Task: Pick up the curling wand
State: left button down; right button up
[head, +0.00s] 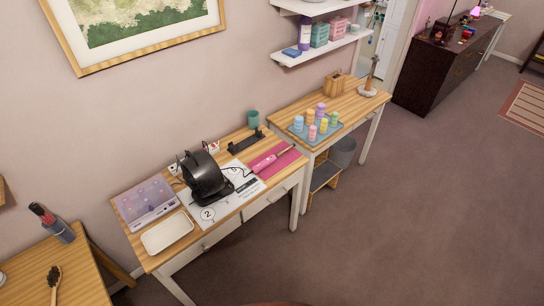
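The curling wand looks to be the pink, stick-shaped tool (268,162) lying on a darker pink mat (283,166) at the right end of the middle wooden table (250,210). A dark cord seems to run from its left end toward a black rounded appliance (207,180). Neither of my grippers is in view, and nothing touches the wand.
A white tray (167,233) and a lilac case (147,202) sit left of the appliance. A black holder (246,141) and green cup (253,119) stand behind the wand. A blue tray (315,135) of colored rollers is on the right table. Floor in front is clear.

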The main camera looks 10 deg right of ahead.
aim_at(264, 163)
jog(key=z, duration=0.15)
jog(key=i, duration=1.3)
jog(key=u, duration=0.3)
